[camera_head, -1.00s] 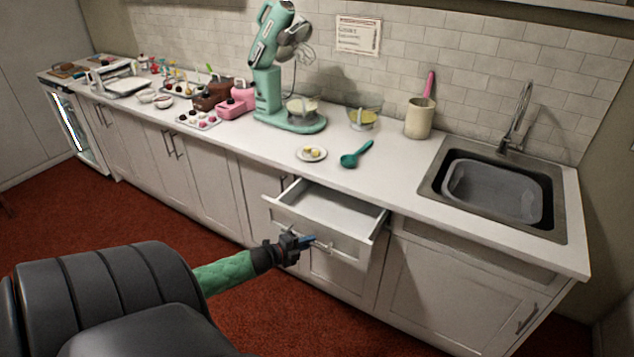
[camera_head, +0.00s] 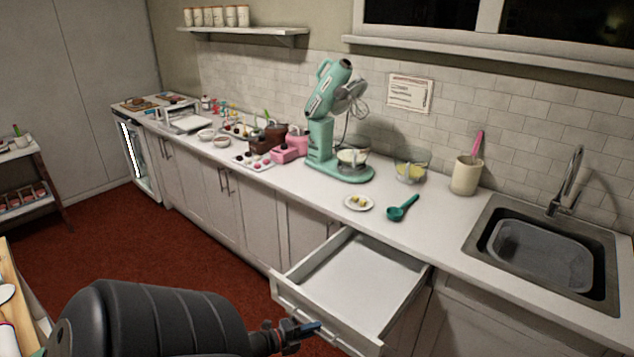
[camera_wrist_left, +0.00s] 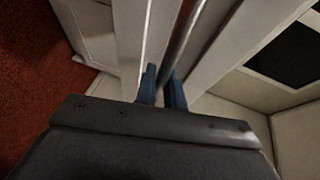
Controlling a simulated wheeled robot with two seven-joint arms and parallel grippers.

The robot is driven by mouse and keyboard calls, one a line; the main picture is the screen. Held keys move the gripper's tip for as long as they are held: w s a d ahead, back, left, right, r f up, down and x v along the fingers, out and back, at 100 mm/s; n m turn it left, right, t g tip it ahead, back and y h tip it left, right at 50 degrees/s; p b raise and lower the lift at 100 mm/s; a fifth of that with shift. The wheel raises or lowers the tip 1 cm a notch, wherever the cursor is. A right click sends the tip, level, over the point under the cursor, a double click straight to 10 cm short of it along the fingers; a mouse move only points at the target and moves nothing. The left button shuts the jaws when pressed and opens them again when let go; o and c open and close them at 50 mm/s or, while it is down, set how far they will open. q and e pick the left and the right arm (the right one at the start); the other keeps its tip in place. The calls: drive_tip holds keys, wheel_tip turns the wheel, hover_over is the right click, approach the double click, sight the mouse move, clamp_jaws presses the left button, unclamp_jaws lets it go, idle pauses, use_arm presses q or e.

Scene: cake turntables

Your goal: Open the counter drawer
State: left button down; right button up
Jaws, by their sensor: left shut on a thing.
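The counter drawer (camera_head: 352,268) is white, empty and pulled well out from under the countertop in the head view. My left gripper (camera_head: 308,329) is at the drawer's front, low in the head view. In the left wrist view, the two blue fingers of my left gripper (camera_wrist_left: 164,88) are shut on the drawer's bar handle (camera_wrist_left: 182,45). My right gripper is not in view.
The white countertop (camera_head: 425,238) holds a teal mixer (camera_head: 322,135), a teal scoop (camera_head: 402,208), a small plate (camera_head: 358,203) and a sink (camera_head: 540,265). Red floor (camera_head: 120,243) lies open at the left. A table edge (camera_head: 15,290) shows at the lower left.

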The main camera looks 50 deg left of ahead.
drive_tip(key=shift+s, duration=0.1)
use_arm(q)
drive_tip(key=c, duration=1.8)
unclamp_jaws()
